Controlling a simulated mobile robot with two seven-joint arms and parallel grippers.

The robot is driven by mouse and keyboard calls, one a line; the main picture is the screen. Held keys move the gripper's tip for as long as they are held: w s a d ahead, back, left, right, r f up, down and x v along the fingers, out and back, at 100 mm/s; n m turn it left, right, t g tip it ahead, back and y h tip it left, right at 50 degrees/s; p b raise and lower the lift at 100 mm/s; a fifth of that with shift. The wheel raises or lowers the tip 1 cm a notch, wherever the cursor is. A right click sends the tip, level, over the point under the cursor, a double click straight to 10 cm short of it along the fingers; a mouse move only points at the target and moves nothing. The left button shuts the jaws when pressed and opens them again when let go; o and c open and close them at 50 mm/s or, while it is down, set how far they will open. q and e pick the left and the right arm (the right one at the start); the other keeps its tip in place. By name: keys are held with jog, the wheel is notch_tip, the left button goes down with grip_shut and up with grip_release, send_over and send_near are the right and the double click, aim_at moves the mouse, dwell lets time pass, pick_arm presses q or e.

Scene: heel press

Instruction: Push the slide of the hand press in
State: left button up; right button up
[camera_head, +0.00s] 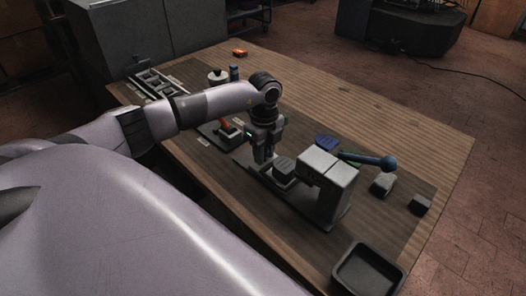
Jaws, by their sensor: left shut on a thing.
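The hand press stands on the wooden table with a light grey body (325,178) and a lever ending in a blue knob (388,163). Its slide (284,170), a grey block on the dark base plate, sits left of the body, out from under it. My left gripper (262,160) points down at the left end of the base, beside the block. It is shut on the slide's outer end; the fingertips and the part held are small and dark. My right gripper is not in view.
A black empty tray (368,270) lies at the table's near right corner. Small grey blocks (383,184) lie right of the press. A slotted rack (158,84), a white-topped jar (217,77) and an orange block (240,53) stand at the back left. The right side of the table (420,140) is clear.

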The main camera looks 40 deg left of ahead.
aim_at(284, 164)
pick_arm(q)
jog(key=shift+s+d+p, duration=0.15)
jog(key=shift+d+p, duration=0.45)
jog(key=shift+d, duration=1.2)
jog(key=shift+s+d+p, duration=0.15)
jog(key=shift+d+p, duration=0.4)
jog(key=shift+d, duration=1.25)
jog(key=o, duration=1.6)
jog(key=shift+r+p, duration=0.8)
jog(key=shift+r, duration=0.95)
jog(key=shift+a, duration=0.15)
